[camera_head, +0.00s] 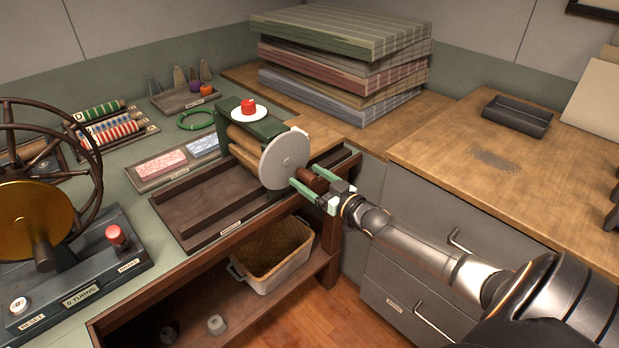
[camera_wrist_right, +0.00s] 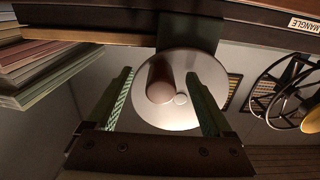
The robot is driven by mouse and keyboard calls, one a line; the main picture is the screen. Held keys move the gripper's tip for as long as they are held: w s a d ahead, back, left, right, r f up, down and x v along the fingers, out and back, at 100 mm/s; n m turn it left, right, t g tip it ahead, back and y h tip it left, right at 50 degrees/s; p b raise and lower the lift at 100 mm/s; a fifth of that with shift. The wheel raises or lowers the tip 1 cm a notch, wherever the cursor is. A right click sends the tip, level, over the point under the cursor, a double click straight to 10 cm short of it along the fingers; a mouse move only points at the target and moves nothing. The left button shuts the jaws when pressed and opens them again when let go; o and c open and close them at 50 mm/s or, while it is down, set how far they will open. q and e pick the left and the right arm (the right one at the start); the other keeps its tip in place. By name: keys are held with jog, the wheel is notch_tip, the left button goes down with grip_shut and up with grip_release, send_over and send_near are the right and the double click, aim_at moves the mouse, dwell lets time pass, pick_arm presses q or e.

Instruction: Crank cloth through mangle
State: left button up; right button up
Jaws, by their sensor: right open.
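The mangle (camera_head: 243,150) has wooden rollers in a green frame, with a red knob (camera_head: 248,106) on a white disc on top. A grey crank disc (camera_head: 285,160) is on its right side, and a brown crank handle (camera_head: 312,181) sticks out from it. My right gripper (camera_head: 306,187) is open, its green fingers on either side of the handle. In the right wrist view the handle (camera_wrist_right: 160,79) lies between the spread fingers, with gaps to both. A pink cloth (camera_head: 161,163) and a blue cloth (camera_head: 203,146) lie in a tray left of the mangle. My left gripper is out of view.
A brown tray (camera_head: 187,234) sits before the mangle. A pale basket (camera_head: 250,284) stands on the shelf below. A spoked wheel with a gold disc (camera_head: 30,222) and a control box (camera_head: 110,267) are left. The right wooden counter (camera_head: 450,155) is mostly clear.

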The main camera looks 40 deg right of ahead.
jog(key=shift+s+d+r+p, duration=0.1)
jog(key=shift+s+r+p, duration=0.05)
jog(key=shift+s+p, duration=1.05)
jog(key=shift+s+d+p, duration=0.1)
jog(key=shift+s+p, duration=0.9)
jog(key=shift+s, duration=0.85)
jog(key=s+p, duration=0.1)
jog(key=s, duration=0.1)
jog(key=shift+s+d, duration=0.15)
jog(key=shift+s, duration=0.25)
jog(key=s+a+f+g, duration=0.3)
jog(key=s+a, duration=0.3)
jog(key=a, duration=0.2)
jog(key=s+a+f+g, duration=0.3)
jog(key=s+a+f, duration=0.3)
jog(key=a, duration=0.3)
jog(key=s+a+f+n+g+y, duration=0.1)
jog(key=s+a+f+g, duration=0.1)
jog(key=s+a+f, duration=0.3)
jog(key=s+a, duration=0.1)
jog(key=a, duration=0.3)
jog(key=shift+s+f+g, duration=0.25)
jog(key=shift+s+g, duration=0.05)
jog(key=shift+g, duration=0.1)
